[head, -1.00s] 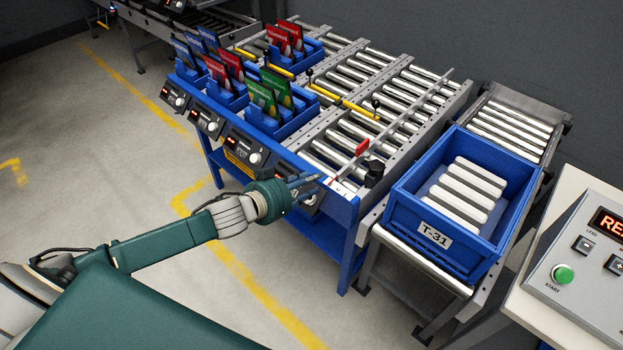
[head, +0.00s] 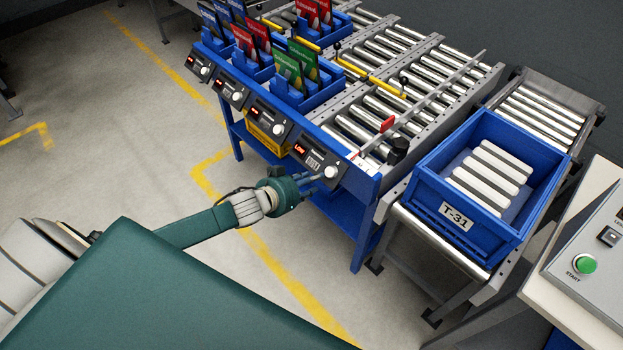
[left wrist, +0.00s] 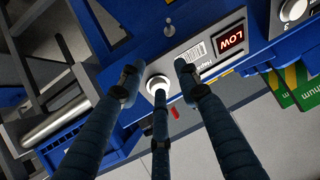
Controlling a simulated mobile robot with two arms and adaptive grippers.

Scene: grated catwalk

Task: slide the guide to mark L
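The guide (head: 425,100) is a long thin metal rail lying across the rollers, with a red tab (head: 387,124) near its front end. A black knob (head: 398,148) stands at the front right of the rollers. I cannot read a mark L. My left gripper (head: 322,178) is at the front panel (head: 318,158), below the guide's front end, by a white knob (head: 331,171). In the left wrist view its fingers (left wrist: 158,80) are spread around the white knob (left wrist: 158,84), one finger overlapping it; contact is unclear. A display there reads LOW (left wrist: 232,40). My right gripper is out of view.
A blue bin marked T-31 (head: 428,190) stands right of the rollers. Blue holders (head: 310,98) with colored packets are at the left. A console with a green START button (head: 585,264) is at the right edge. The floor in front is clear.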

